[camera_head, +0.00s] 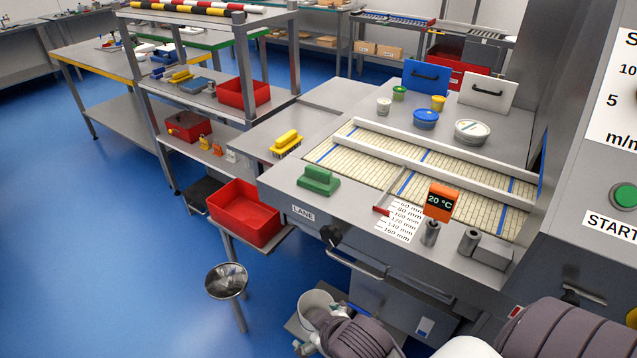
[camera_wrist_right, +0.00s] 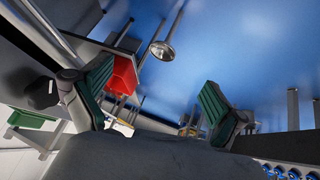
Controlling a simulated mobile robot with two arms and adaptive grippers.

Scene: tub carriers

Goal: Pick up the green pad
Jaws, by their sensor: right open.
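The green pad (camera_head: 318,181), a flat block with a raised grip on top, lies on the grey machine table near its front left corner. Nothing covers it in the head view. My right gripper (camera_wrist_right: 158,80) shows in the right wrist view with its two green-faced fingers spread wide and nothing between them. It is away from the pad, which I cannot make out in that view. My left gripper cannot be made out in either view.
A yellow brush (camera_head: 286,143) lies behind the pad. White rails (camera_head: 430,162) cross the slatted bed to the right. An orange display (camera_head: 441,202) stands near the front edge.

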